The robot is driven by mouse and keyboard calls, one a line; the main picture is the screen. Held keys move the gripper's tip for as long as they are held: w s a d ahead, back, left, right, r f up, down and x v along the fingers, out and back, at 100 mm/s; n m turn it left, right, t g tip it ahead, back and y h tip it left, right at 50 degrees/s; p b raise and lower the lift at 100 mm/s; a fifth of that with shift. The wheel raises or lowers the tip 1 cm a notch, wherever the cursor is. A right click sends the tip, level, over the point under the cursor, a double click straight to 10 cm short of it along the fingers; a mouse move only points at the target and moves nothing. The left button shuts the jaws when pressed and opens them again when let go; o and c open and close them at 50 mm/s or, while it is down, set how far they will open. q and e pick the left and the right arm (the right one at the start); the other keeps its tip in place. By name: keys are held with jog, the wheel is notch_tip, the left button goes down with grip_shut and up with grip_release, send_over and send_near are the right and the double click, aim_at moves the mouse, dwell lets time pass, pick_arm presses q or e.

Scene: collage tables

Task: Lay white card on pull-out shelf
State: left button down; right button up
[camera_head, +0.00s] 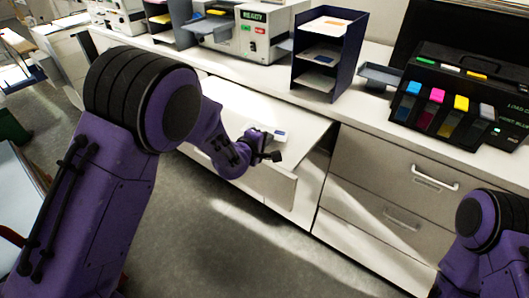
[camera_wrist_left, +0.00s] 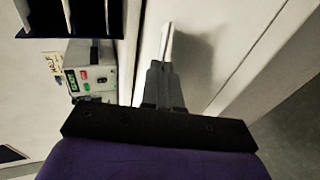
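My left gripper (camera_head: 266,157) is above the white pull-out shelf (camera_head: 226,100), which stands out from the counter front. A small white card (camera_head: 280,135) with a blue mark shows just beyond the fingers in the head view. In the left wrist view, my left gripper (camera_wrist_left: 164,78) has its fingers together around a thin white card (camera_wrist_left: 167,42), seen nearly edge-on. A soft shadow lies beside it on the pale shelf surface (camera_wrist_left: 210,48). The card appears held upright, apart from the shelf. My right gripper is out of view.
A dark paper tray rack (camera_head: 329,48) and a machine with a green label (camera_head: 264,35) stand on the counter behind the shelf. A black printer with coloured cartridges (camera_head: 462,100) is at right. Closed drawers (camera_head: 395,190) are right of the shelf; the floor (camera_head: 235,235) in front is clear.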

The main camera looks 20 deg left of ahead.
pick_arm(q)
jog(key=shift+s+f+b, duration=0.1)
jog(key=shift+f+b, duration=0.2)
jog(key=shift+f, duration=0.5)
jog(key=c, duration=1.8)
grip_release()
jog(key=shift+o, duration=1.4)
jog(key=shift+s+a+r+p, duration=0.1)
jog(key=shift+s+r+p, duration=0.25)
jog(key=shift+p, duration=0.1)
jog(key=p+v, duration=0.3)
jog(key=v, duration=0.4)
jog(key=shift+f, duration=0.2)
